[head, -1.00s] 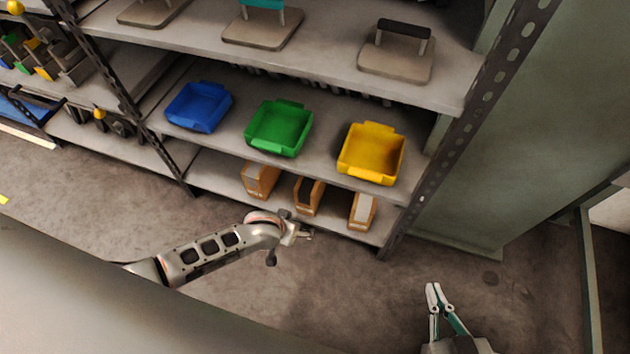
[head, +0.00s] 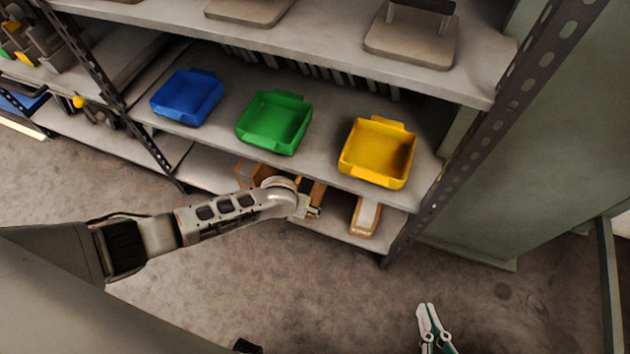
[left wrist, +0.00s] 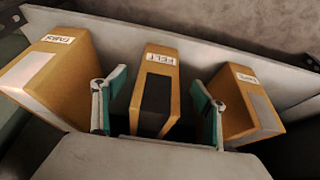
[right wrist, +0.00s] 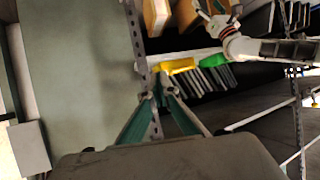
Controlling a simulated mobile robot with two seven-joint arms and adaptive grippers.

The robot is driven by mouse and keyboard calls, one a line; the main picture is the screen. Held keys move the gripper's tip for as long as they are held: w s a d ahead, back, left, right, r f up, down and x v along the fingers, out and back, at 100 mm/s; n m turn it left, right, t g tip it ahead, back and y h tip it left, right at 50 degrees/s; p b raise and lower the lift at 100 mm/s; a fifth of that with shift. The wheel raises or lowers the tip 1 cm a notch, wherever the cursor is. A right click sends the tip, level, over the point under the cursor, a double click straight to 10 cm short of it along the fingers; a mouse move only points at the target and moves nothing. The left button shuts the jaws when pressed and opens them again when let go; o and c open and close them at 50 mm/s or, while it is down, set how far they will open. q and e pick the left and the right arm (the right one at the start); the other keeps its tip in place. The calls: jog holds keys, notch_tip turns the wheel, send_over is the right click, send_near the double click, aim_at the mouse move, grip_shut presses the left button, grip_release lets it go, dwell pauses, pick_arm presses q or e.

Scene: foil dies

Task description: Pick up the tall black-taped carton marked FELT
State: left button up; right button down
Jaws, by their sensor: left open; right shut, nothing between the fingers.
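The tall FELT carton (left wrist: 157,85) is tan with a broad black tape strip and a white label. In the left wrist view it lies in line with the gap between the two teal fingers of my open left gripper (left wrist: 158,80); I cannot tell if they touch it. In the head view the carton (head: 318,187) is on the low shelf, partly hidden by my left gripper (head: 313,211). My right gripper (head: 428,308) is shut and empty, well away over the floor at the lower right; it also shows in the right wrist view (right wrist: 157,92).
Two similar cartons with paler strips flank it: one marked TABS (left wrist: 48,75) and another (left wrist: 245,105). Blue (head: 187,97), green (head: 273,123) and yellow (head: 377,152) bins sit on the shelf above. A perforated upright (head: 470,155) stands at the right. The floor in front is clear.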

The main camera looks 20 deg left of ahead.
pick_arm(q)
jog(key=b+x, duration=0.1)
jog(key=x, duration=0.1)
jog(key=b+x, duration=0.2)
jog(key=x, duration=0.1)
jog(key=shift+w, duration=0.35)
jog(key=shift+w+f+b, duration=0.15)
jog(key=shift+w+b, duration=0.1)
jog(key=shift+b, duration=0.05)
jog(key=shift+w, duration=0.25)
jog(key=shift+w+r, duration=0.2)
jog(key=shift+r, duration=0.05)
pick_arm(e)
jog(key=a+m, duration=0.2)
jog(key=a, duration=0.1)
jog(key=a+m+y, duration=0.1)
jog(key=shift+s+a+t, duration=0.3)
jog(key=shift+s, duration=0.1)
pick_arm(q)
jog(key=c, duration=1.7)
jog(key=shift+c, duration=0.2)
